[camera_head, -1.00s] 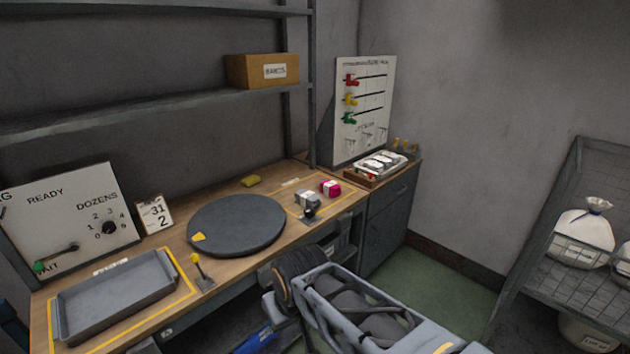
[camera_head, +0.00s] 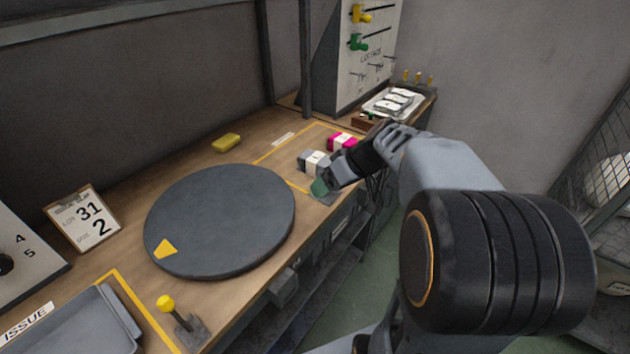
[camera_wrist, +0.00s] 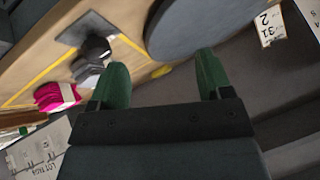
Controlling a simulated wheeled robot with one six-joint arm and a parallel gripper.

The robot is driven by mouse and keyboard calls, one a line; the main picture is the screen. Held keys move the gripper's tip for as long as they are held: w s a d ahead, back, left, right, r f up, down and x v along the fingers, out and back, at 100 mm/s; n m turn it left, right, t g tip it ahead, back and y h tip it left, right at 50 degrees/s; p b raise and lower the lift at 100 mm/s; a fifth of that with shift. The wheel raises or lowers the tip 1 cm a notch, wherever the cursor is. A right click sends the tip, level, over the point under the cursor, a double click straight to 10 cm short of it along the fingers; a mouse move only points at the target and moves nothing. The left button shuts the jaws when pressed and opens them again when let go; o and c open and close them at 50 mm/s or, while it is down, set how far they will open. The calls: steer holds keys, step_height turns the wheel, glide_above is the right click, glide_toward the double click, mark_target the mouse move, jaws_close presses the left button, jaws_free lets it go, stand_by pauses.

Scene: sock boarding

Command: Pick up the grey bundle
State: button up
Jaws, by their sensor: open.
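The grey bundle (camera_head: 312,161) with a white band lies on the wooden bench inside a yellow-outlined area, beside a pink bundle (camera_head: 341,141). In the wrist view the grey bundle (camera_wrist: 84,70) is at the left, partly hidden behind a black knob and near one finger. My gripper (camera_head: 321,187) is just in front of the bundle in the head view, with a green fingertip showing. In the wrist view my gripper (camera_wrist: 162,72) has its two green fingers wide apart with nothing between them.
A black knob (camera_wrist: 97,47) on a small plate stands close to the grey bundle. A large dark round turntable (camera_head: 222,222) fills the bench to the left. A yellow block (camera_head: 226,143) lies behind it. A tray of white items (camera_head: 394,101) stands beyond the pink bundle.

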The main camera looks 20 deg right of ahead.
mark_target(316, 165)
steer(key=w+d+f+n+t+y+b, duration=0.1)
steer(key=w+d+f+n+t+b, duration=0.2)
steer(key=d, duration=0.4)
steer(key=w+d+f+t+y+b, duration=0.1)
steer(key=w+d+f+t+b, duration=0.3)
steer(key=d, duration=0.4)
steer(key=shift+g, duration=0.4)
steer(key=x, duration=0.2)
steer(key=r+x, duration=0.1)
steer(key=x, duration=0.2)
steer(key=w+x, duration=0.1)
steer(key=x, duration=0.1)
steer(key=shift+w+a, duration=0.1)
steer(key=shift+w, duration=0.1)
steer(key=shift+x, duration=2.95)
steer(key=c, duration=0.6)
